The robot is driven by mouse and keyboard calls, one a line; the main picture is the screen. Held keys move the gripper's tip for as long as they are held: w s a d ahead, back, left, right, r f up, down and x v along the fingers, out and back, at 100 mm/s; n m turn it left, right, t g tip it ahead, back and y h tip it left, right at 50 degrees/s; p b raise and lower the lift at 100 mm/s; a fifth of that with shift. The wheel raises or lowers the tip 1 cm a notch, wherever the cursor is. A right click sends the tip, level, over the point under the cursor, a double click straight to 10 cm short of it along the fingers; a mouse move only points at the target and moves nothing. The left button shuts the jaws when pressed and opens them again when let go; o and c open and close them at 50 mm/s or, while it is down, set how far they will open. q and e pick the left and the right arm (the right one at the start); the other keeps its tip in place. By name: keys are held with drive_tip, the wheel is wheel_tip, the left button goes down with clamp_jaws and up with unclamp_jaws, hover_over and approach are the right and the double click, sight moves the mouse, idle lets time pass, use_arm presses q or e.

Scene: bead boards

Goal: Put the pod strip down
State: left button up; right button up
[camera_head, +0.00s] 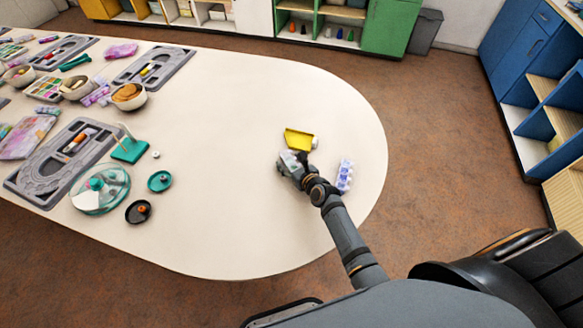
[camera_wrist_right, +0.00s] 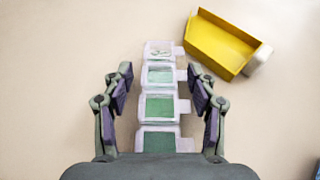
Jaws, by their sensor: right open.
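The pod strip (camera_wrist_right: 158,108) is a row of pale lilac frames with green windows and small tabs on its right side. In the right wrist view it lies lengthwise between the fingers of my right gripper (camera_wrist_right: 160,75), with a gap showing on each side. The gripper is open. In the head view my right gripper (camera_head: 291,161) is low over the right part of the table, and a pale bit of the strip (camera_head: 287,158) shows beside it; the arm hides the rest. My left gripper is not in view.
A yellow scoop-like tray (camera_head: 298,140) lies just beyond the gripper. A lilac-and-blue strip (camera_head: 345,175) lies to its right, near the rounded edge of the white table (camera_head: 230,110). Grey boards (camera_head: 22,185), bowls and small pots crowd the left. The middle is clear.

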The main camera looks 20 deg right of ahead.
drive_tip(key=shift+s+r, duration=0.1)
drive_tip(key=shift+s, duration=0.05)
drive_tip(key=shift+c, duration=0.6)
drive_tip(key=c, duration=1)
drive_tip(key=shift+c, duration=0.4)
